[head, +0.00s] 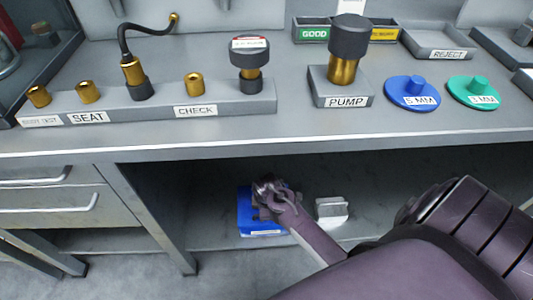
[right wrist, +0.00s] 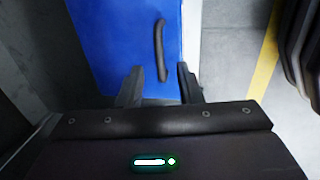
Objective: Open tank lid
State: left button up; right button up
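A blue lid-like panel (right wrist: 115,45) with a dark curved bar handle (right wrist: 160,48) fills the upper middle of the right wrist view. In the head view a blue box-like object (head: 246,215), probably the tank, sits under the bench and is partly hidden by my right gripper (head: 268,188). In the right wrist view my right gripper (right wrist: 160,86) is open, its two dark fingers apart. The handle's near end shows between the fingertips; I cannot tell whether they touch it. My left gripper is not in view.
The grey bench (head: 290,133) overhangs the lower space. On it stand the SEAT and CHECK rack (head: 145,108), the PUMP block (head: 340,95), a blue disc (head: 410,95) and a green disc (head: 462,90). A small pale object (head: 331,211) stands right of the gripper. Drawers (head: 50,207) are at left.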

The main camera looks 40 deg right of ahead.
jog(key=f, duration=0.2)
jog(key=f+b, duration=0.1)
jog(key=f, duration=0.1)
jog(key=shift+w+d+f, duration=0.1)
jog(key=shift+w+d, duration=0.15)
jog(key=shift+w, duration=0.1)
grip_shut()
